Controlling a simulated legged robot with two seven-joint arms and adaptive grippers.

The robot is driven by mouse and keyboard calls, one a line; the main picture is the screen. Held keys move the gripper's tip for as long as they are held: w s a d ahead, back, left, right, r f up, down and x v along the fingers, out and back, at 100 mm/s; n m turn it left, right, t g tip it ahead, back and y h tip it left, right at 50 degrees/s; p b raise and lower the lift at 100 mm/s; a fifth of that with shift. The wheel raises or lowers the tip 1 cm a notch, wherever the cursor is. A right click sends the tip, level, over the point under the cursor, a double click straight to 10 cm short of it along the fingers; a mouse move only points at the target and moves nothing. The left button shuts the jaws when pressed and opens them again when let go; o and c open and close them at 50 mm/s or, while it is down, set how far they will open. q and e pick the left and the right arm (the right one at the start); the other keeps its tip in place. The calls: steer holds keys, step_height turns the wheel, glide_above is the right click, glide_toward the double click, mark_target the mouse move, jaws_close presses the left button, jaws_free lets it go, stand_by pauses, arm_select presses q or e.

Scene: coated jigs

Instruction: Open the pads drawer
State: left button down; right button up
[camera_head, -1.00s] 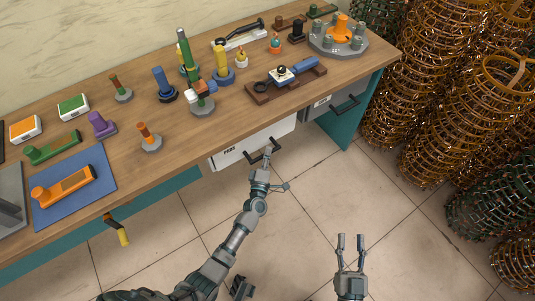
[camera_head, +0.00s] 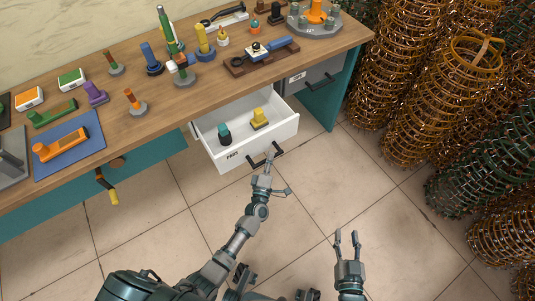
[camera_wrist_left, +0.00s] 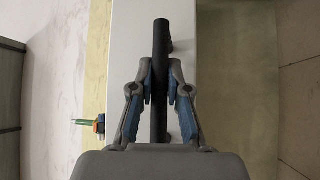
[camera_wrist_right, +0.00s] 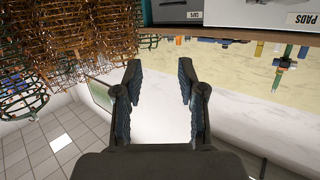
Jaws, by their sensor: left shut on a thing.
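The white pads drawer (camera_head: 289,133) stands pulled out from under the workbench, with its label on the front. Inside it are a dark piece with a teal top (camera_head: 224,133) and a yellow piece (camera_head: 259,119). My left gripper (camera_head: 268,165) is shut on the drawer's black handle (camera_head: 252,164). In the left wrist view the handle bar (camera_wrist_left: 161,70) runs between the two blue-padded fingers (camera_wrist_left: 160,95). My right gripper (camera_head: 346,241) is open and empty above the floor, away from the bench; its spread fingers also show in the right wrist view (camera_wrist_right: 158,95).
A grey drawer (camera_head: 318,80) to the right is closed. The wooden benchtop (camera_head: 195,104) carries several jigs and parts. A yellow-handled crank (camera_head: 108,187) hangs off the bench front. Tall wire baskets (camera_head: 400,90) crowd the right. The tiled floor before the drawer is clear.

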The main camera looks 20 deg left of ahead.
arm_select(q)
steer(key=s+d, duration=0.4)
steer(key=d, duration=0.1)
steer(key=shift+f+p, duration=0.3)
steer(key=shift+p, duration=0.1)
arm_select(e)
steer(key=shift+s+d+f+g+h, duration=0.2)
steer(key=shift+s+d+f+g, duration=0.2)
steer(key=shift+f+g, duration=0.2)
steer(key=shift+s+d+f+g+h, duration=0.25)
steer(key=shift+s+f+g, duration=0.25)
steer(key=shift+f, duration=0.2)
arm_select(q)
steer(key=c, duration=1.1)
jaws_free()
steer(key=shift+a, duration=0.15)
steer(key=shift+c, duration=0.2)
arm_select(e)
steer(key=shift+w+a, duration=0.1)
steer(key=shift+w, duration=0.05)
arm_select(q)
steer(key=shift+r, duration=0.1)
steer(key=s+d+f, duration=0.1)
steer(key=s, duration=1)
steer(key=shift+s+d+f, duration=0.2)
steer(key=shift+s+f, duration=0.15)
steer(key=shift+f, duration=0.05)
